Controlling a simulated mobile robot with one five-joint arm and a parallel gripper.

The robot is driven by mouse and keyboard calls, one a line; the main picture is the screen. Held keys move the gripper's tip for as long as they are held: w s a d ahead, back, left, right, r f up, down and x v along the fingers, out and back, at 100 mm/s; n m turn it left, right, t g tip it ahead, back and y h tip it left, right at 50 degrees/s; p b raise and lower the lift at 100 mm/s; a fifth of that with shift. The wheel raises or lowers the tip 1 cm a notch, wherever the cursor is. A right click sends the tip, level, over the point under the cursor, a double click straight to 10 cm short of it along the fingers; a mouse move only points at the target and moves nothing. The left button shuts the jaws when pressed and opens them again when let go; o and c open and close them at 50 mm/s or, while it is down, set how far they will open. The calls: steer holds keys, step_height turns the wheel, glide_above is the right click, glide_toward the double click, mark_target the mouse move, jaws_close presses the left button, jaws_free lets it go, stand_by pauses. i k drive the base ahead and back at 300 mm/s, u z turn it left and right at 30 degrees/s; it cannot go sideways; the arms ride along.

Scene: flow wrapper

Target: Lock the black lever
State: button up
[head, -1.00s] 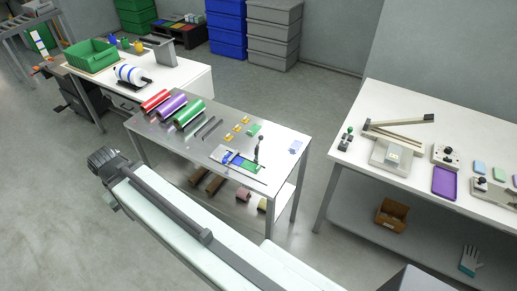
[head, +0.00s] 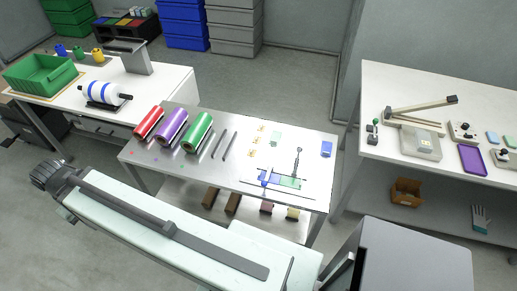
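A thin black lever (head: 297,161) stands nearly upright on the middle table in the head view. It rises from a small fixture with a blue part (head: 268,179) and a green part (head: 290,182) near the table's front right. It is too small to tell whether it is locked. A second dark-tipped arm (head: 452,100) sticks up from a beige press (head: 418,141) on the right table. I cannot tell for certain which one is the black lever named. My gripper is not in view.
A long pale machine body with a dark strip (head: 205,250) crosses the foreground, before the middle table (head: 225,178). A grey box (head: 415,255) stands at the lower right. Red, purple and green rolls (head: 198,132) lie on the table's left. Grey floor (head: 290,70) is clear behind.

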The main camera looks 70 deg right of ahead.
mark_target(299, 150)
steer(key=u, duration=0.1)
steer(key=i, duration=0.55)
steer(key=z, duration=0.85)
steer(key=i, duration=0.45)
steer(key=z, duration=1.6)
